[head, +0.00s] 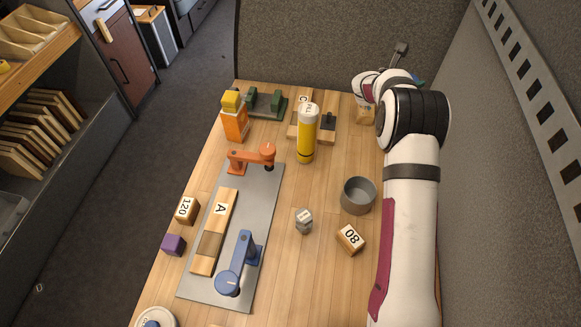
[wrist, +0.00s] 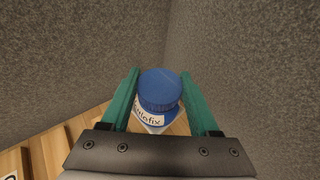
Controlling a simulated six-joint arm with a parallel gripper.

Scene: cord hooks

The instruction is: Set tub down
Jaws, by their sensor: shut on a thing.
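The tub (wrist: 158,90) has a ridged blue lid and a white label, of which "tlefix" is legible. It sits between the two green fingers of my gripper (wrist: 160,76) in the wrist view, and the gripper is shut on it. The gripper and tub are at the far right corner of the bench, near the grey partitions. In the head view my arm hides almost all of the tub and fingers. I cannot tell whether the tub's base touches the wooden bench (head: 330,235).
A yellow cylinder (head: 307,135), a grey open cup (head: 358,196), an "80" block (head: 350,238) and a small grey weight (head: 304,221) stand left of my arm. A grey plate (head: 262,215) carries orange and blue hooks.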

